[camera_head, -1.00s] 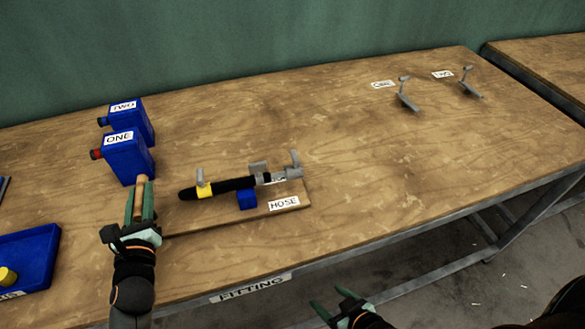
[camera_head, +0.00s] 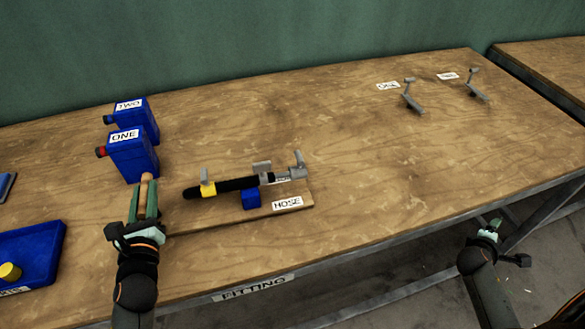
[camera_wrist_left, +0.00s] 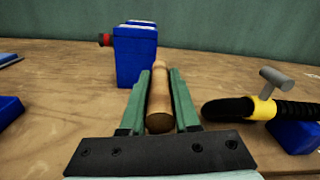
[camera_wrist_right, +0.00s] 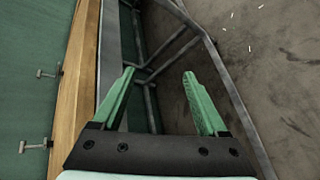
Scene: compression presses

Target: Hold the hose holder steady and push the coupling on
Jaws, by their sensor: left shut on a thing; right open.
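The hose holder (camera_head: 240,222) is a wooden board labelled HOSE with a blue block (camera_head: 250,199). A black hose (camera_head: 238,185) with a yellow band (camera_head: 208,189) lies along it. A grey metal coupling (camera_head: 290,173) with upright tabs sits at the hose's right end; whether it is fully seated I cannot tell. My left gripper (camera_head: 146,190) is shut on a round wooden handle (camera_wrist_left: 159,95) at the holder's left end. How the handle joins the board is hidden. My right gripper (camera_head: 488,229) is open and empty beyond the table's front edge; its fingers show apart (camera_wrist_right: 158,85).
Blue containers ONE (camera_head: 134,158) and TWO (camera_head: 142,116) stand behind the left gripper. A blue tray (camera_head: 40,240) with a yellow piece is at the left. Two grey levers (camera_head: 411,98) (camera_head: 477,91) are at the back right. The table's right middle is clear.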

